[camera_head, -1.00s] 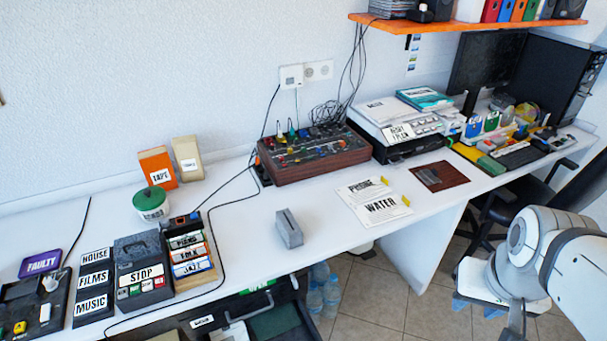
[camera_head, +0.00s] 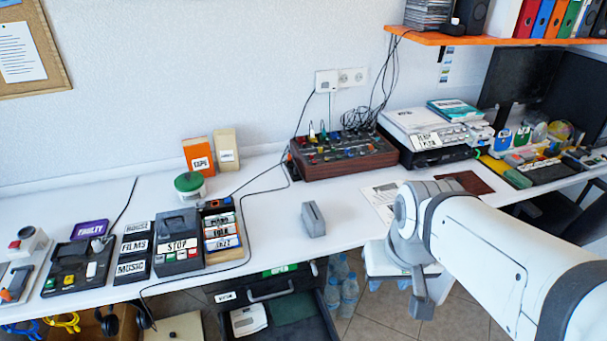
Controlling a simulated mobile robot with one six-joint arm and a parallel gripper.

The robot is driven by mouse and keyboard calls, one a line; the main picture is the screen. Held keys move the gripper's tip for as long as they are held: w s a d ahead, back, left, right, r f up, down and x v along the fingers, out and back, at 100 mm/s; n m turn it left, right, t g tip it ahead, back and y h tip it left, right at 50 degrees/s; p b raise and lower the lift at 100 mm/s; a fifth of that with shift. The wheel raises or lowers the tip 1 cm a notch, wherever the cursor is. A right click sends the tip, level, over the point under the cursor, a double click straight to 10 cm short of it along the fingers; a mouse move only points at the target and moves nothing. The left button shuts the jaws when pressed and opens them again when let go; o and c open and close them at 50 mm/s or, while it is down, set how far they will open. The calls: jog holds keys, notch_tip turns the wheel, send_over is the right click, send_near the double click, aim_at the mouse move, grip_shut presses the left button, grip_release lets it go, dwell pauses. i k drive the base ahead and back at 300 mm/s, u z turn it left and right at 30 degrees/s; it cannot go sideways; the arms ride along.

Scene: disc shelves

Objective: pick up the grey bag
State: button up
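I cannot make out anything that is clearly a grey bag. A small grey upright block (camera_head: 313,219) with a slot-like top stands on the white desk, near its front edge in the middle of the view. My arm reaches in from the right, bends above the desk's front edge and points downward. A small grey part at its low end, likely my gripper (camera_head: 420,300), hangs in front of the desk, to the right of and lower than the grey block, apart from it. Its fingers are too small to tell whether they are open or shut.
Left of the block are a disc box (camera_head: 222,235) with labelled dividers, a STOP box (camera_head: 178,242) and a green-lidded jar (camera_head: 190,186). A brown mixer (camera_head: 345,158) stands behind. An open drawer (camera_head: 285,315) juts out below. Desk around the block is clear.

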aim_at(315, 223)
jog(key=z, duration=0.05)
jog(key=i, duration=1)
jog(key=u, duration=0.05)
